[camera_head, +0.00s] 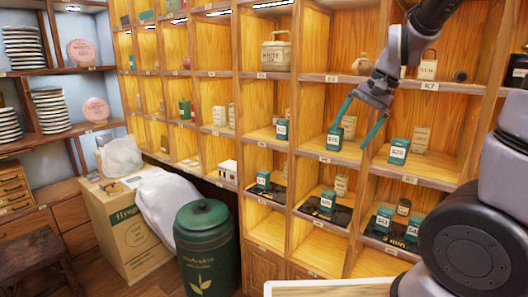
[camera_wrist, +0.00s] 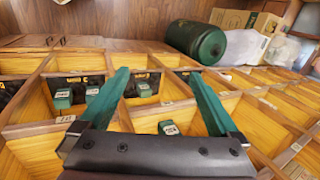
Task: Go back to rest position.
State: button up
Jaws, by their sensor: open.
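My gripper (camera_head: 349,136) has two teal fingers spread apart, with nothing held between them. In the head view it hangs in front of the wooden cubby shelf (camera_head: 334,78), fingers pointing down and to the left. A green box with a white label (camera_head: 334,139) stands in the cubby behind the left finger, partly overlapped by it. Another green labelled box (camera_head: 398,151) stands to the right of the fingers. In the wrist view my gripper (camera_wrist: 158,73) is also open, with a green box (camera_wrist: 168,128) visible beyond it in a compartment.
A large dark green canister (camera_head: 207,250) stands on the floor before the shelf, beside a white sack (camera_head: 170,207) and a cardboard box (camera_head: 125,235). Lower cubbies hold several green boxes. A pale board edge (camera_head: 330,288) shows at the bottom. Plates fill the left shelves.

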jog(key=s+d+r+n+t+h, duration=0.2)
jog(key=s+r+t, duration=0.2)
jog(key=s+r, duration=0.6)
jog(key=shift+s+t, duration=0.3)
jog(key=shift+s, duration=0.6)
